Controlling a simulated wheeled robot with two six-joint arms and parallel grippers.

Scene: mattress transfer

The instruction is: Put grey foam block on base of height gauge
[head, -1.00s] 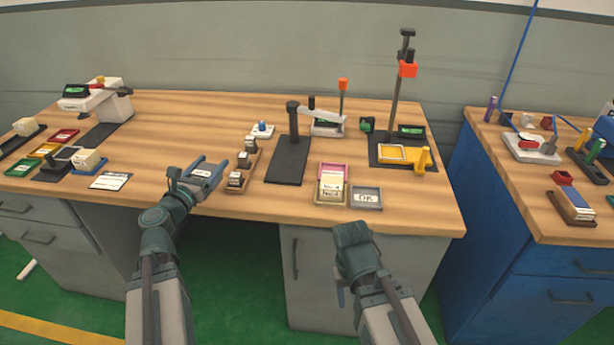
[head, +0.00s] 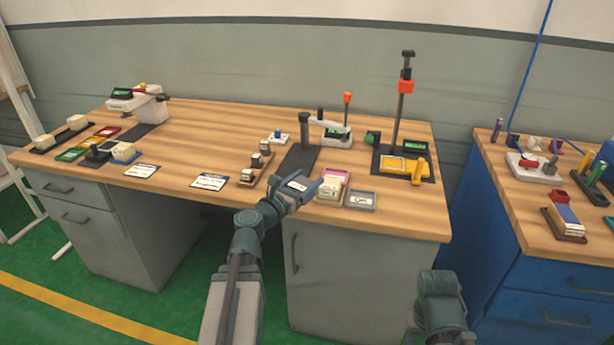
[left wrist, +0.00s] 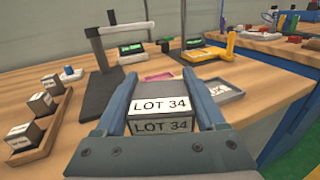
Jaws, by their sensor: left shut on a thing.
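My left gripper (head: 298,186) is shut on the grey foam block (left wrist: 162,112), which carries a white "LOT 34" label. In the left wrist view the block sits between the two fingers, above the table's front area. The height gauge (head: 401,105) stands at the right of the table, with a tall dark post and an orange slider. Its dark base (head: 379,162) carries a yellow frame and a small display. The block is left of this base and nearer to me. My right gripper (head: 440,290) is low in front of the table; its fingers are not clear.
A stand with a dark base plate (head: 298,160) and a sideways arm is behind my left gripper. A pink tray (head: 335,175) and a grey tray (head: 360,201) are to its right. A wooden rack (head: 256,172) of small blocks is to its left.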

